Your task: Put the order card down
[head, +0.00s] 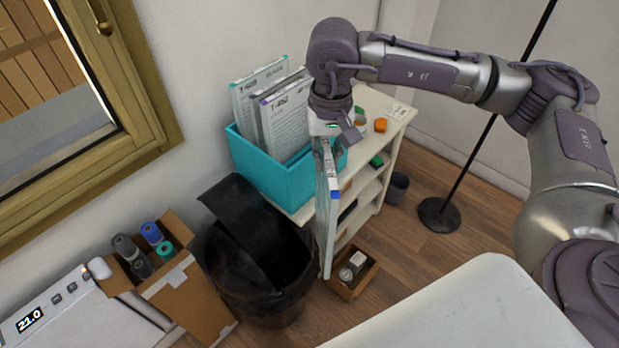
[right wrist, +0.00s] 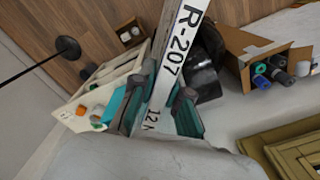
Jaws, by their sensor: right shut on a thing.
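The order card (head: 327,225) hangs almost edge-on and upright in the head view, with a white lettered strip and a blue patch along its upper edge. In the right wrist view its white strip (right wrist: 179,58) reads R-207. My right gripper (head: 329,140) is shut on the card's upper end, just right of the teal box (head: 262,172). Its fingers (right wrist: 156,115) are on both sides of the strip. The box stands on a white shelf unit (head: 388,108) and holds several upright printed cards (head: 290,122). My left gripper is not in view.
A black bin (head: 262,290) stands below the box. A cardboard box of rolls (head: 165,285) is to its left, beside a white device reading 21.0 (head: 60,318). Small coloured items sit on the shelf top. A small wooden box (head: 352,275) and a black stand (head: 440,214) are on the floor.

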